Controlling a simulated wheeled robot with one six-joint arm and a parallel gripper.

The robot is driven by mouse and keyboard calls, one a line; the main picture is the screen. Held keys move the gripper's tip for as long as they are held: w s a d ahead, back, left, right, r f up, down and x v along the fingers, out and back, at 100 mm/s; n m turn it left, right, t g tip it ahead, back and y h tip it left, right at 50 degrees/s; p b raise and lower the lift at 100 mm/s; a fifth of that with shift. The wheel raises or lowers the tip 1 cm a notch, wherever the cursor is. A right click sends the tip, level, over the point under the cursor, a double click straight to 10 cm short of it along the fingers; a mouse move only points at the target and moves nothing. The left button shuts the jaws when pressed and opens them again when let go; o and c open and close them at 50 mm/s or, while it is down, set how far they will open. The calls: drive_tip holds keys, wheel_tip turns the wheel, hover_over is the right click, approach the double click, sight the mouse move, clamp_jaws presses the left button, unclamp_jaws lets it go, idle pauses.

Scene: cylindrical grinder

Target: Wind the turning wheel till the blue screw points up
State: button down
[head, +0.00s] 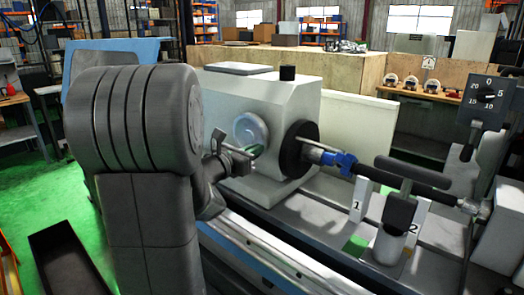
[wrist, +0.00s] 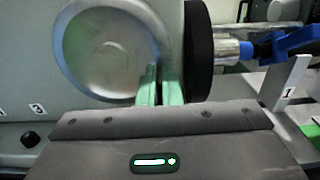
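The turning wheel (head: 250,132), a round silver disc, sits on the white grinder housing, left of a black disc. It fills the upper left of the wrist view (wrist: 105,50). The blue screw (head: 338,160) is on a metal shaft right of the black disc. In the wrist view the blue part (wrist: 290,41) extends sideways to the right, not straight up. My gripper (wrist: 159,82) has its green fingertips close together at the wheel's lower right edge. I cannot see whether anything is between them. In the head view, my arm partly hides the area by the wheel.
White posts marked 1 (head: 359,200) and 2 (head: 414,222) stand right of the shaft. A black lever (head: 400,205) stands before post 2. A dial (head: 488,95) is at far right. A long dark tray (head: 65,262) lies on the green floor at left.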

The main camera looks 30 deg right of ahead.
drive_tip(key=shift+w+a+f+b, duration=0.1)
drive_tip(key=shift+w+f+b, duration=0.05)
drive_tip(key=shift+f+b, duration=0.4)
drive_tip(key=shift+w+f+b, duration=0.1)
drive_tip(key=shift+f+b, duration=0.25)
drive_tip(key=shift+f, duration=0.3)
drive_tip(key=shift+r, duration=0.15)
drive_tip(key=v, duration=0.9)
drive_tip(key=shift+r, duration=0.25)
drive_tip(key=x, duration=0.9)
drive_tip(key=shift+r+p, duration=0.15)
drive_tip(key=shift+p, duration=0.3)
drive_tip(key=shift+s+r, duration=0.1)
drive_tip(key=shift+s, duration=0.05)
